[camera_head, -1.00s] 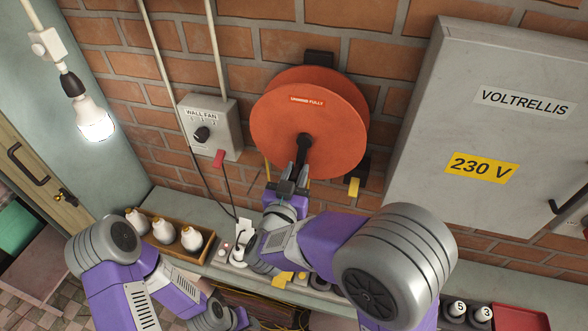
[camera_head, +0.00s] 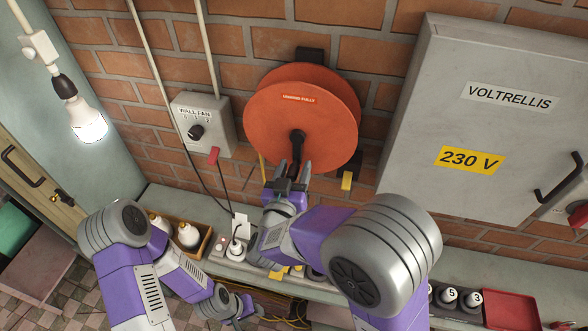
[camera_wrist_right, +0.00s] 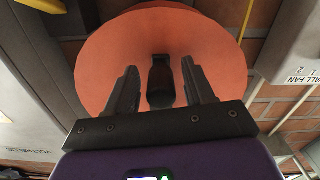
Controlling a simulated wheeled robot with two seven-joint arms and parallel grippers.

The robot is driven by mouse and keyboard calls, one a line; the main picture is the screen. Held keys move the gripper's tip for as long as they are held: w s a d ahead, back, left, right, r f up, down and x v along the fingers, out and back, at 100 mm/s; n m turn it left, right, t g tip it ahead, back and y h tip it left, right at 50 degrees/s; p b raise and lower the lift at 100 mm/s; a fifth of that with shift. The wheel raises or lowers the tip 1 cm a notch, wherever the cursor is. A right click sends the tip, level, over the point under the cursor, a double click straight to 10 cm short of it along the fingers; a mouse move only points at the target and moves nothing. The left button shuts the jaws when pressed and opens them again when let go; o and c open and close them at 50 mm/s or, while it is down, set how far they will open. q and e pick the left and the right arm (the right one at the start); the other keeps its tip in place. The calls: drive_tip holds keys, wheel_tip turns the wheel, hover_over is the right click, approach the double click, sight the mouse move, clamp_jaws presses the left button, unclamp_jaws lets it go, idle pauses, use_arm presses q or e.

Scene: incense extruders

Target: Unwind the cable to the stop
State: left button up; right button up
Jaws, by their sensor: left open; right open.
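The orange cable reel (camera_head: 265,125), labelled "UNWIND FULLY", hangs on the brick wall; it also fills the middle of the right wrist view (camera_wrist_right: 105,60). Its black crank handle (camera_head: 297,140) points down from the hub. My right gripper (camera_head: 292,167) is open just below the hub, its fingers on either side of the handle (camera_wrist_right: 160,82) in the wrist view; contact cannot be told. A yellow cable strand (camera_head: 262,168) hangs below the reel's left side. Yellow cable (camera_head: 292,322) also lies low down. My left gripper (camera_head: 250,308) is low, near that cable.
A grey "230 V" cabinet (camera_head: 470,120) stands right of the reel, and a "WALL FAN" switch box (camera_head: 205,125) left of it. Below runs a shelf with a wooden bottle box (camera_head: 205,245), small dark items and a red tray (camera_head: 510,310).

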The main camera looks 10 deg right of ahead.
drive_tip(key=v, duration=0.7)
drive_tip(key=shift+s, duration=0.25)
